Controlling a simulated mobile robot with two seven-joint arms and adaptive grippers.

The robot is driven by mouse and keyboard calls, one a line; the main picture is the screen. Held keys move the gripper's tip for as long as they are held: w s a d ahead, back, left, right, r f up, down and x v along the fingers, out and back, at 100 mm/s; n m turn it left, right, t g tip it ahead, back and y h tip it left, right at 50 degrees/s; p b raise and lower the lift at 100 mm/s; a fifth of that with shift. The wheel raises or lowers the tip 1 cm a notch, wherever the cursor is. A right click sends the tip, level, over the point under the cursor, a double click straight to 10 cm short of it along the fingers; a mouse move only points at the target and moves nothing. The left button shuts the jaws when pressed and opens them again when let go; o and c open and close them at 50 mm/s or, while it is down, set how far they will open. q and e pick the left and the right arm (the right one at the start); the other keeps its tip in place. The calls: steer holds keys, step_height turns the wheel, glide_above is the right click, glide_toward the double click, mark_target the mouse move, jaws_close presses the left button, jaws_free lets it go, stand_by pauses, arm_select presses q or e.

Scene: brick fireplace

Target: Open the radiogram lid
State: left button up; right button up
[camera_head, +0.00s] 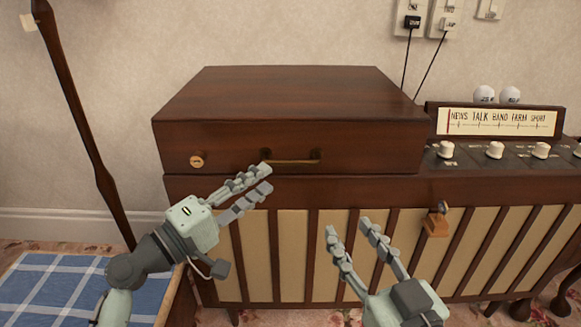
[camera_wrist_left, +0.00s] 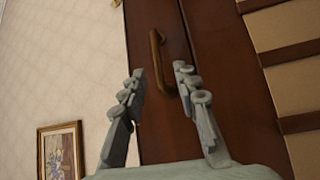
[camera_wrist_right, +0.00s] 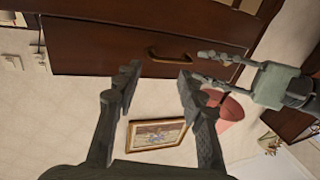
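The radiogram's wooden lid (camera_head: 290,95) is shut, a dark brown box top on the left of the cabinet. Its front carries a brass handle (camera_head: 294,160) and a round brass lock (camera_head: 197,161). My left gripper (camera_head: 267,178) is open and empty, its fingertips just in front of and below the handle's left end. In the left wrist view the handle (camera_wrist_left: 158,62) stands just beyond the fingertips, apart from them. My right gripper (camera_head: 347,228) is open and empty, lower and right, in front of the slatted cabinet front. In the right wrist view the handle (camera_wrist_right: 168,57) lies beyond its fingers.
The radio dial panel (camera_head: 500,121) with white knobs (camera_head: 495,150) is right of the lid. A key with a wooden tag (camera_head: 437,222) hangs on the front. A blue checked cushion (camera_head: 70,285) and a dark wooden post (camera_head: 75,110) are at left. White wall lies behind.

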mark_target(285, 165)
arm_select(q)
steer(key=x, duration=0.7)
steer(key=shift+d+r+p, duration=0.2)
steer(key=shift+d+p, duration=0.1)
steer(key=shift+p, duration=0.05)
arm_select(e)
steer(key=f, duration=0.1)
steer(key=d+f+g, duration=0.1)
steer(key=f+h, duration=0.1)
steer(key=shift+s+d, duration=0.1)
steer(key=shift+d, duration=0.15)
arm_select(q)
steer(key=shift+c, duration=0.6)
jaws_close()
